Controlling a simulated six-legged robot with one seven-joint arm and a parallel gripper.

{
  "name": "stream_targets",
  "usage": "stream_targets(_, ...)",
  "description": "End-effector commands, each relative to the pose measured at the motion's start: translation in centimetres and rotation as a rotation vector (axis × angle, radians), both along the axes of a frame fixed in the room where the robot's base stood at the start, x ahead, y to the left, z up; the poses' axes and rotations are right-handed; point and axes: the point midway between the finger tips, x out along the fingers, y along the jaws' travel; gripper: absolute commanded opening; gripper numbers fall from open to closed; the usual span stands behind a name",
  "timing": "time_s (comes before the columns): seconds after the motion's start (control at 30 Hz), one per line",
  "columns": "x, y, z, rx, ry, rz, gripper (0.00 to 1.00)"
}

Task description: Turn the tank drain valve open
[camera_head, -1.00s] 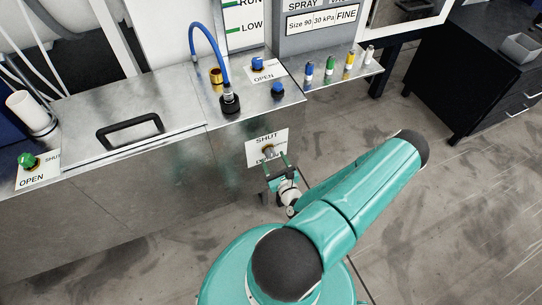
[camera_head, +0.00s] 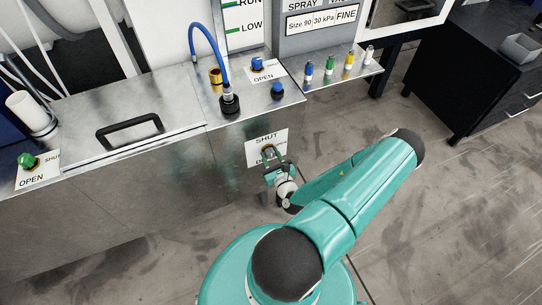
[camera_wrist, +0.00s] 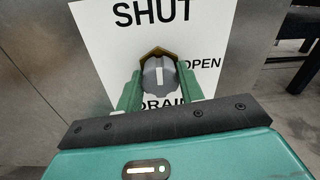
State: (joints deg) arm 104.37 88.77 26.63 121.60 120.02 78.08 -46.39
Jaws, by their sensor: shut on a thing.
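The drain valve is a grey knob (camera_wrist: 159,77) with a white line on a brass-coloured base. Its white plate (camera_wrist: 103,45) reads SHUT above, OPEN at right and DRAIN below. The line stands nearly upright, in line with SHUT. The plate (camera_head: 281,138) is on the tank's front face in the head view, where my gripper hides most of the knob. My gripper (camera_wrist: 159,85) has one green finger on each side of the knob and is shut on it. It also shows in the head view (camera_head: 275,165).
The steel tank (camera_head: 160,180) has a lid with a black handle (camera_head: 130,131). A green-knobbed valve (camera_head: 27,160) is at left. Blue knobs, a blue hose (camera_head: 207,45) and several small coloured bottles (camera_head: 330,65) are on top. Open floor lies at right.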

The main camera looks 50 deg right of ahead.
Motion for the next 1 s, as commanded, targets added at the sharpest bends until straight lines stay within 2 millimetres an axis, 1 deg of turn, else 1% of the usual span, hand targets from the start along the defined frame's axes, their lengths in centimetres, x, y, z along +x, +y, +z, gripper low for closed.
stream_targets(0.17, -0.03, 0.02, 0.00, 0.038, -0.023, 0.000, 0.15)
stream_targets(0.37, -0.03, 0.06, -0.02, 0.135, -0.080, 0.000, 0.15)
stream_targets(1.0, -0.06, 0.10, 0.02, 0.642, -0.379, -0.002, 0.15)
